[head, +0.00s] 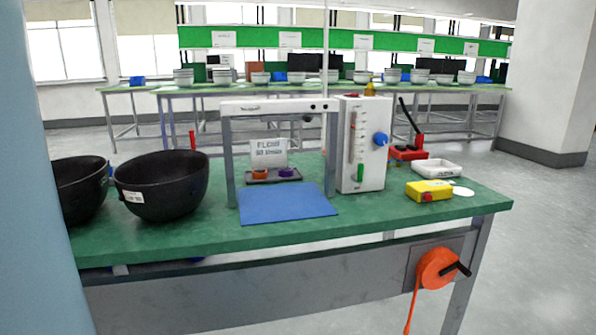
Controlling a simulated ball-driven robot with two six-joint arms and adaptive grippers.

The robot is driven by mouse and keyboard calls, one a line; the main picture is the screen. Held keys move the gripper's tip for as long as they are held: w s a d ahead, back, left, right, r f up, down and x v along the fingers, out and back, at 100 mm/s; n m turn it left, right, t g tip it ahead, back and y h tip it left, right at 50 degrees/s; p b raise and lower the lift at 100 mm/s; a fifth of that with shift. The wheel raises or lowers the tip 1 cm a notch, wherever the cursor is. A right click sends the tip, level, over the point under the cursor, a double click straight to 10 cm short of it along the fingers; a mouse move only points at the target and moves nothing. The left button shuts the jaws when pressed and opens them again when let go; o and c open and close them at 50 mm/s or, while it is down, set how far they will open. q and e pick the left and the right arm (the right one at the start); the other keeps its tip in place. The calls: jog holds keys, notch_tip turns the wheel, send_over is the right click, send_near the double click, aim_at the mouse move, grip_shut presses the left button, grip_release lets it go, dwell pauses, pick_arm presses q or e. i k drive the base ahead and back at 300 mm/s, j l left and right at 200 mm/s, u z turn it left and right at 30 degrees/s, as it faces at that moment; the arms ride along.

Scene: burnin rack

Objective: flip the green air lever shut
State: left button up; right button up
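The green air lever (360,172) is small and sits low on the front of a white flow box (370,140) at the right middle of the green table. It looks upright, but it is too small to tell its exact position. Neither of my grippers shows in the head view.
A grey frame (229,160) stands left of the box, over a blue mat (285,204). Black bowls (163,186) fill the table's left. A yellow box (429,191) and white tray (436,168) lie at right. An orange reel (437,269) hangs below the table edge.

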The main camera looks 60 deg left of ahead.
aim_at(359, 178)
jog(key=j+u, duration=0.1)
jog(key=u, duration=1.25)
